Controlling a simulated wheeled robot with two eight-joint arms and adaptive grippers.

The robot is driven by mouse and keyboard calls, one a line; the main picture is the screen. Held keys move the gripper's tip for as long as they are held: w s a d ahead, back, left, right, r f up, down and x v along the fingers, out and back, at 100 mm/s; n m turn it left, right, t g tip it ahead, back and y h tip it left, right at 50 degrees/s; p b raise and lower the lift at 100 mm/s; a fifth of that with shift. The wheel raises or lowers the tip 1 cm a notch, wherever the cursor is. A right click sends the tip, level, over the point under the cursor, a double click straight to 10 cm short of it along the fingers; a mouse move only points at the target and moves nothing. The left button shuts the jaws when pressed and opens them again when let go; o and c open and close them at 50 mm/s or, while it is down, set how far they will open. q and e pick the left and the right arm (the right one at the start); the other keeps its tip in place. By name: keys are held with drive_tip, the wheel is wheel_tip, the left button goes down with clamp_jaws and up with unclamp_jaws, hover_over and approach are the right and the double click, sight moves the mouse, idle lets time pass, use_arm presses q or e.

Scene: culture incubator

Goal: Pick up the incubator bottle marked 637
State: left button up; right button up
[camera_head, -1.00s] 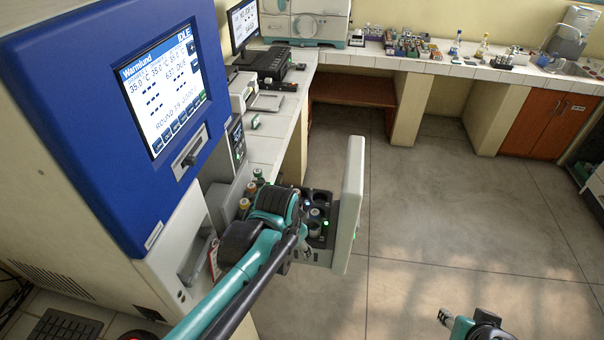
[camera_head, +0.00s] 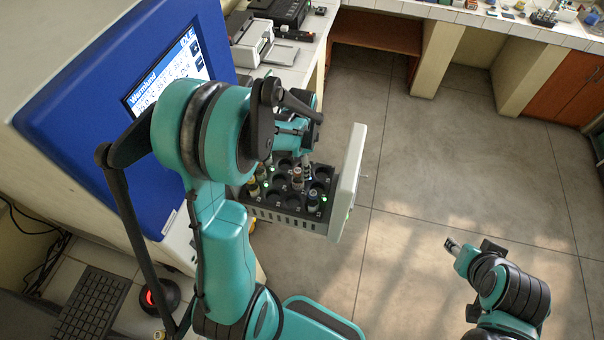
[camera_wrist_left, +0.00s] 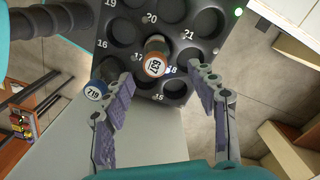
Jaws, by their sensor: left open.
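The incubator's pulled-out drawer rack (camera_head: 290,216) holds several bottles in numbered wells. In the left wrist view, a bottle with an orange-rimmed cap (camera_wrist_left: 155,64) stands in the rack; its cap label is turned and looks like 637. My left gripper (camera_wrist_left: 162,74) is open, with its two fingers on either side of this bottle's line of sight; contact is not visible. A blue-capped bottle marked 719 (camera_wrist_left: 95,90) stands to the left, beside the left finger. In the head view, my left gripper (camera_head: 306,160) is over the rack, partly hidden by its arm. My right gripper (camera_head: 453,244) is away over the floor.
The blue-fronted incubator (camera_head: 70,110) stands at the left, its screen partly covered by my left arm. The drawer's white front panel (camera_head: 350,180) rises at the rack's right edge. A keyboard (camera_head: 90,305) lies at lower left. Open floor (camera_head: 430,170) lies to the right.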

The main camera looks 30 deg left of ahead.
sight(298, 171)
use_arm(q)
drive_tip(key=f, duration=0.1)
drive_tip(key=s+f, duration=0.1)
drive_tip(key=f, duration=0.1)
drive_tip(key=shift+s+a, duration=0.2)
drive_tip(key=shift+s, duration=0.1)
drive_tip(key=f, duration=0.3)
drive_tip(key=shift+w+a+f, duration=0.15)
drive_tip(key=shift+w+f, duration=0.1)
drive_tip(key=shift+w, duration=0.05)
drive_tip(key=shift+s+r, duration=0.1)
drive_tip(key=shift+s, duration=0.1)
clamp_jaws()
drive_tip(key=shift+w, duration=0.1)
